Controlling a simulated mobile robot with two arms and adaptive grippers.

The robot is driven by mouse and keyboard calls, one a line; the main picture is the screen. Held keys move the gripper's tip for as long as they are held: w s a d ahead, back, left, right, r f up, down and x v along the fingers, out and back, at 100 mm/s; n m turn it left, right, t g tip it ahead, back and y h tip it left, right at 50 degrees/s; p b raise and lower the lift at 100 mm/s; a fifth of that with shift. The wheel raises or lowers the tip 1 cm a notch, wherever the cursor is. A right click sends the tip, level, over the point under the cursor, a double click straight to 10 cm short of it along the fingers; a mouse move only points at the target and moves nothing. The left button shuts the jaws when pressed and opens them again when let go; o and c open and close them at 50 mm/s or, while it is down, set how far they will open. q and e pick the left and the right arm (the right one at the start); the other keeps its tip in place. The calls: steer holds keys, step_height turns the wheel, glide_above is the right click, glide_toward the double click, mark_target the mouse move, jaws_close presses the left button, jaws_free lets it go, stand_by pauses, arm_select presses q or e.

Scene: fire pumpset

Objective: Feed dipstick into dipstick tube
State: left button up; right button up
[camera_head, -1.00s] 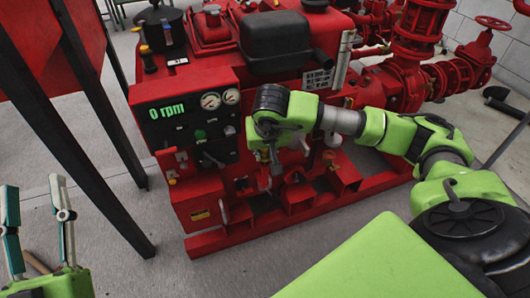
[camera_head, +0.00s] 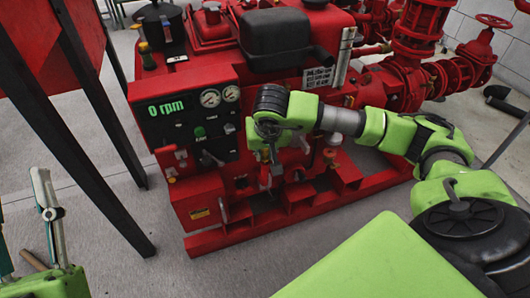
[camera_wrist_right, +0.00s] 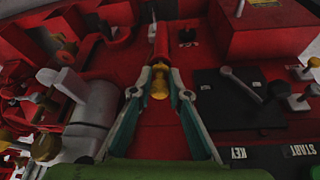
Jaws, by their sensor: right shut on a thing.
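My right gripper (camera_head: 272,170) is in front of the red pumpset (camera_head: 212,200), below and right of the control panel. In the right wrist view its fingers (camera_wrist_right: 160,92) are closed around the yellow dipstick handle (camera_wrist_right: 159,78). A red upright tube (camera_wrist_right: 161,42), which looks like the dipstick tube, lines up just beyond the handle. The handle hides where they meet, and I cannot tell how much of the dipstick is inside. My left gripper (camera_head: 25,205) is empty with its fingers apart at the lower left edge, partly cut off.
The control panel (camera_head: 190,122) reads 0 rpm. Black posts (camera_head: 100,110) stand at the left, between my left gripper and the pumpset. Levers (camera_wrist_right: 240,82) and a grey cylinder (camera_wrist_right: 95,112) flank the fingers in the right wrist view.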

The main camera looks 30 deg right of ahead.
steer(key=shift+f, duration=0.35)
steer(key=o, duration=0.9)
arm_select(q)
steer(key=shift+s+a+r+t+h, duration=0.15)
steer(key=shift+s+r+t+h, duration=0.35)
steer(key=shift+s+r, duration=0.45)
arm_select(e)
steer(key=v, duration=1.2)
steer(key=shift+a, duration=0.1)
